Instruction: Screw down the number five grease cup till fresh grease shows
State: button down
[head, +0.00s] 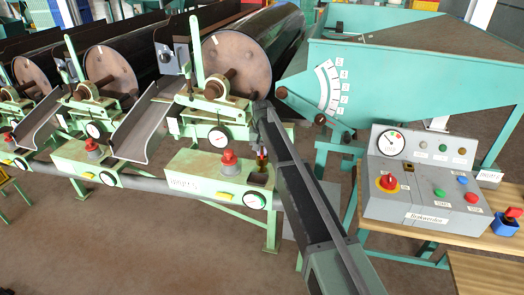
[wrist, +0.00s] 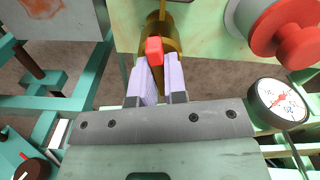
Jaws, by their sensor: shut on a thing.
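A brass grease cup (wrist: 166,36) with a small red piece (wrist: 154,51) on it sits at the top middle of the wrist view. My gripper (wrist: 156,63) has its two pale fingers close together on either side of the red piece, shut on it. In the head view the brass cup (head: 262,158) shows small beside the end of my arm, on the near green bearing stand. I cannot read a number on the cup. No grease can be made out around it.
A red knob (head: 229,162) stands left of the cup, and shows large in the wrist view (wrist: 283,28). A dial gauge (wrist: 279,103) is at the right. Discharge chutes (head: 143,120) and drums (head: 237,65) lie behind. A control box (head: 423,180) stands on a wooden table at the right.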

aim_at(262, 150)
jog(key=c, duration=1.2)
grip_release()
jog(key=shift+o, duration=0.2)
notch_tip(262, 150, up, 11)
jog(key=p, duration=1)
jog(key=shift+p, duration=0.4)
jog(key=s+d, duration=0.7)
jog(key=s, duration=0.5)
jog(key=s+d, duration=0.7)
jog(key=s, duration=0.6)
jog(key=s+d, duration=0.7)
jog(key=s, duration=0.6)
jog(key=shift+s+d, duration=0.2)
jog(key=shift+d, duration=0.05)
